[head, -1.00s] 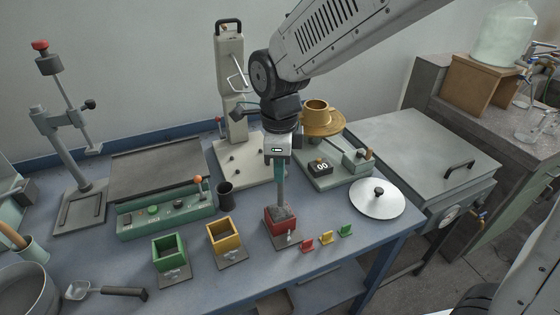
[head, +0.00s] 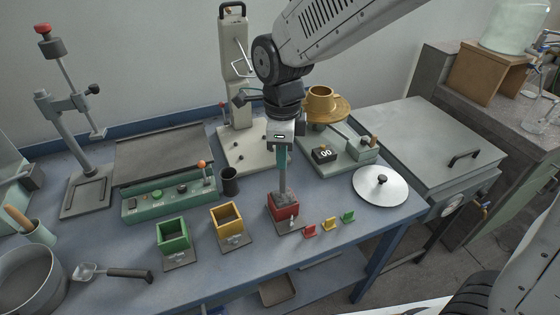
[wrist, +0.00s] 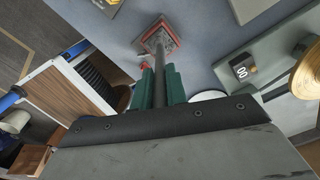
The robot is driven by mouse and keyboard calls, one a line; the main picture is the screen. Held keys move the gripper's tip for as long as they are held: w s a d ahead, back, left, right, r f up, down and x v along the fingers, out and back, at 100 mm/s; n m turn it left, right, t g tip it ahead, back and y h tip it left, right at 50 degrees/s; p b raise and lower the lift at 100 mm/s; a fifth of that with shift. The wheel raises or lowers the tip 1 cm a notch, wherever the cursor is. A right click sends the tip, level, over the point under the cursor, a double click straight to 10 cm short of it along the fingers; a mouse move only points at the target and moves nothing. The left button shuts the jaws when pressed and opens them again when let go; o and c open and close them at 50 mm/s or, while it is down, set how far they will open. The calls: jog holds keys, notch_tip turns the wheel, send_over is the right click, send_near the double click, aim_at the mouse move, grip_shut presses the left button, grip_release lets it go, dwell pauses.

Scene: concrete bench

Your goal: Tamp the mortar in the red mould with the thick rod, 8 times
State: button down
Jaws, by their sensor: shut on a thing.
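My gripper (head: 282,158) is shut on a thick grey rod (head: 283,182) and holds it upright above the red mould (head: 285,213). The rod's lower end reaches the mould's opening, where grey mortar shows around it; I cannot tell how deep it sits. In the wrist view the rod (wrist: 159,85) runs between the green fingers (wrist: 160,86) down to the red mould (wrist: 170,42). A yellow mould (head: 230,226) and a green mould (head: 174,238) stand to the left on the bench, each on a small dark plate.
Small red, yellow and green tags (head: 329,224) lie right of the red mould. A dark cup (head: 229,182), a green control box (head: 168,201) and a counter reading 00 (head: 324,153) stand behind. A round metal lid (head: 380,186) lies at right, a scoop (head: 115,271) front left.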

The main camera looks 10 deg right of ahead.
jog(key=shift+r, duration=0.2)
jog(key=f, duration=0.3)
jog(key=shift+s+d+f, duration=0.15)
jog(key=shift+d+f, duration=0.25)
jog(key=r, duration=0.3)
jog(key=shift+w+a+r, duration=0.2)
jog(key=shift+a+r, duration=0.2)
